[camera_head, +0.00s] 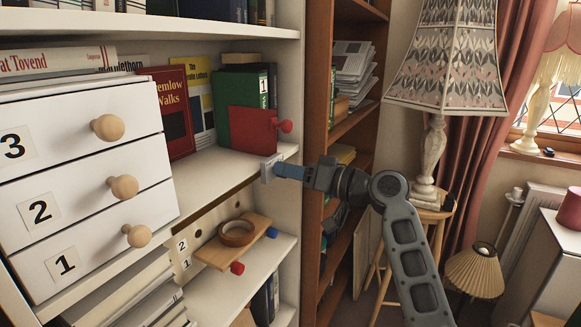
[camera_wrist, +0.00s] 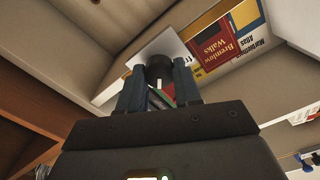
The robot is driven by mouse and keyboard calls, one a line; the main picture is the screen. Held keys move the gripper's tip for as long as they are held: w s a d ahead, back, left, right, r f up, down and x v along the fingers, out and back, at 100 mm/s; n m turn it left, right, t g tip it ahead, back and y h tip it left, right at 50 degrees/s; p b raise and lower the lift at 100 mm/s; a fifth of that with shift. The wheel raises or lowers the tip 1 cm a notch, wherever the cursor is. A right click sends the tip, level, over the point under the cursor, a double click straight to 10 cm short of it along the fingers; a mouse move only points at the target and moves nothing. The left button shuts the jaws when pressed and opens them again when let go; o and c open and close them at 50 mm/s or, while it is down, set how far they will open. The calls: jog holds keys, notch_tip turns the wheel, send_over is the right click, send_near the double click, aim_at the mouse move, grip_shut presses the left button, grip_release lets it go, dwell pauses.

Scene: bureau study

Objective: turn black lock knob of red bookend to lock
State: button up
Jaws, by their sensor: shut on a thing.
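The red bookend (camera_head: 250,130) stands upright on the shelf against a green book marked 1, with a red round knob (camera_head: 285,126) on its right side. A pale clamp plate (camera_head: 268,166) sits at the shelf's front edge below it. My gripper (camera_head: 282,171) is at this plate, reaching in from the right. In the wrist view, the black lock knob (camera_wrist: 159,68) is between the fingertips of my gripper (camera_wrist: 160,80), which is shut on it. A white plate (camera_wrist: 172,45) shows behind the knob. In the head view my gripper hides the black knob, and its turn angle cannot be told.
White drawers (camera_head: 80,160) numbered 1 to 3 stand left. Below, a wooden ledge (camera_head: 212,258) holds a tape roll (camera_head: 237,233), with a red and a blue knob nearby. A brown bookcase (camera_head: 318,90) and a lamp (camera_head: 449,60) stand right, near my arm.

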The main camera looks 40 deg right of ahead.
jog(key=shift+d+m+p, duration=0.1)
jog(key=shift+m+p, duration=2.9)
jog(key=shift+m, duration=2)
jog(key=shift+f, duration=0.1)
jog(key=o, duration=1)
jog(key=shift+o, duration=0.2)
jog(key=b+v, duration=0.1)
jog(key=v, duration=0.6)
jog(key=shift+s+d+b, duration=0.15)
jog(key=shift+s+b, duration=0.15)
